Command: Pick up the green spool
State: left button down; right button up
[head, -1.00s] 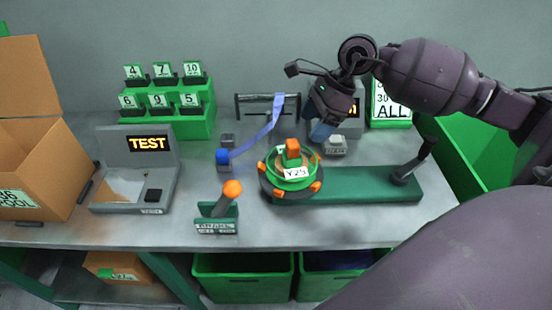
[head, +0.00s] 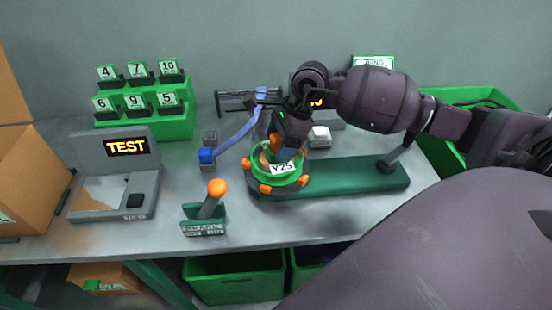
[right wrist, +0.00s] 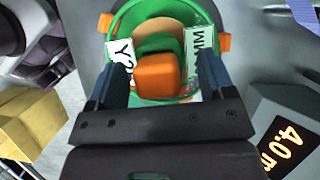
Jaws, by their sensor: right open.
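The green spool (head: 263,177) sits on a dark round holder with orange knobs (head: 252,190) at the end of a green base plate (head: 345,176). It bears a white label reading Y25. My right gripper (head: 284,150) is over the spool, pointing down, and partly hides its centre. In the right wrist view, the open fingers (right wrist: 158,72) stand on either side of the orange block (right wrist: 158,76) at the spool's middle, with a gap visible at each side. The green rim (right wrist: 125,22) shows beyond them. My left gripper is not in view.
A blue strap (head: 236,136) runs from a small blue-topped block (head: 206,157) to a rack behind. A green stand with an orange-topped lever (head: 216,188) is in front. A TEST unit (head: 112,172) and cardboard box (head: 30,180) stand at left.

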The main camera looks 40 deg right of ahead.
jog(key=shift+a+f, duration=0.15)
jog(key=shift+f, duration=0.35)
jog(key=c, duration=1.2)
jog(key=shift+o, duration=0.2)
jog(key=shift+r, duration=0.1)
